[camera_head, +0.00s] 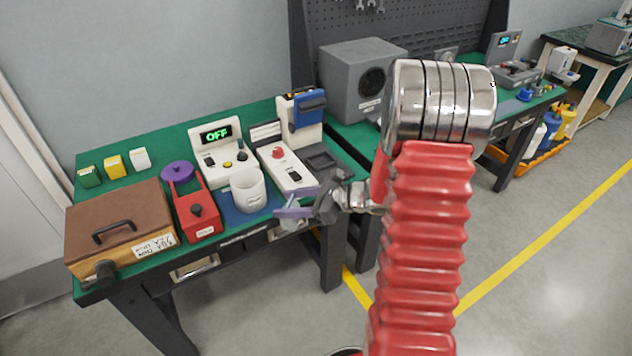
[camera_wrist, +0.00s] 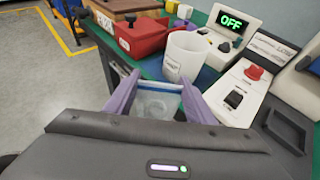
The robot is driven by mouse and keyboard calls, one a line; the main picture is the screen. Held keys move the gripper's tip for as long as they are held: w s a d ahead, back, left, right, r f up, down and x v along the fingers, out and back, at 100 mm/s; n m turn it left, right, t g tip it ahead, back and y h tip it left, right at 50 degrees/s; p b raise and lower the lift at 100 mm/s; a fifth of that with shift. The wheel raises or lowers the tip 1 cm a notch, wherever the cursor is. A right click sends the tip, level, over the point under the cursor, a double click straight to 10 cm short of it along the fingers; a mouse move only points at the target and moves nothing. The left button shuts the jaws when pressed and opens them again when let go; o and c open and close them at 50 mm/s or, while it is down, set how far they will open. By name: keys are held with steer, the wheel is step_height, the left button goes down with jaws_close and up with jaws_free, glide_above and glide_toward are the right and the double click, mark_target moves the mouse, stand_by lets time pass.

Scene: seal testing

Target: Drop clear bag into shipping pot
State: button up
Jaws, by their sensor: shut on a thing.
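The clear bag (camera_wrist: 156,104) has a blue top edge and is held between the two purple fingers of my gripper (camera_wrist: 160,88). In the head view the pale bag (camera_head: 289,223) hangs below my gripper (camera_head: 285,206), at the front edge of the green bench. The shipping pot, taken to be the white round container (camera_head: 247,191), stands upright on a blue mat, just left of my gripper. Its label and open rim show in the wrist view (camera_wrist: 184,57), beyond the fingertips. The bag is outside the pot.
A red device (camera_head: 199,213) stands left of the pot, with a brown-lidded box (camera_head: 120,222) farther left. A white unit reading OFF (camera_head: 217,155) is behind the pot. A white sealer with a red button (camera_head: 283,165) is right of it.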

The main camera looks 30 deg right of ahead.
steer(key=a+f+n+g+y, duration=0.1)
steer(key=a+f, duration=0.5)
steer(key=a, duration=0.3)
steer(key=shift+s+n+g, duration=0.3)
steer(key=shift+n, duration=0.1)
steer(key=shift+s, duration=0.1)
